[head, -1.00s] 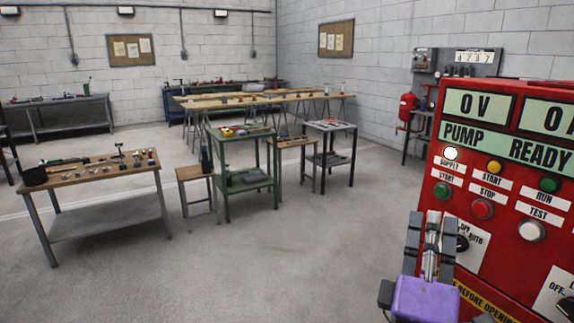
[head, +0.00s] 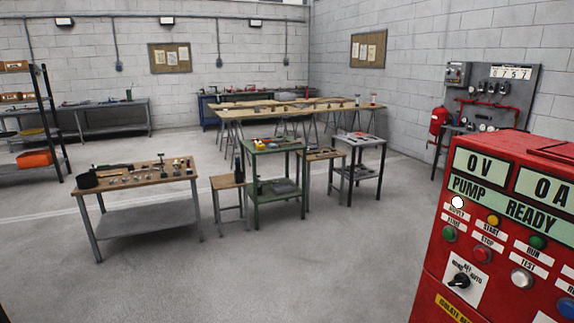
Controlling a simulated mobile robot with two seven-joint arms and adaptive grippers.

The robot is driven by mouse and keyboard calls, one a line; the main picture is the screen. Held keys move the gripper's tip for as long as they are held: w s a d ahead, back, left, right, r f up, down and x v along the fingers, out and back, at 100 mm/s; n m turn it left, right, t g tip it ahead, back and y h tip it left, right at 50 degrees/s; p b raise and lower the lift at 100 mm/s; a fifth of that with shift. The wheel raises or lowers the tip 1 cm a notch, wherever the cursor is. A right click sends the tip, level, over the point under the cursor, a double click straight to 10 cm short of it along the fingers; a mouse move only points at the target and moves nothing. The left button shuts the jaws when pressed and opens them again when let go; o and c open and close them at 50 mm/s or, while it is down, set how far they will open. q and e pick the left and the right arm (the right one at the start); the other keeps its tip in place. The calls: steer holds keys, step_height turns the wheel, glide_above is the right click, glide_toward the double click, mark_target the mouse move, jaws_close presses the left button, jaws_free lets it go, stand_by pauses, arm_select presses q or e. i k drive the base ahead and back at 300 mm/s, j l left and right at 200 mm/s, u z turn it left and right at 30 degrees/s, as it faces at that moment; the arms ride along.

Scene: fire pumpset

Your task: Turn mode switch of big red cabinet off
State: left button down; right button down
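The big red cabinet (head: 425,262) stands at the right edge, cut off by the frame. Its mode switch (head: 460,281) is a black knob on a white plate low on the left of the panel, with OFF at the top and AUTO at the right of it. The knob appears tilted, but its exact pointing is too small to tell. Nothing covers the switch. Neither of my grippers is in view.
The cabinet also carries two displays, a green PUMP READY strip (head: 505,209) and several coloured buttons. A wooden-topped table (head: 140,176), a green trolley (head: 275,146) and a grey stand (head: 361,142) stand across the floor. The grey floor (head: 300,270) before the cabinet is clear.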

mark_target(461, 280)
steer(key=z, duration=1.6)
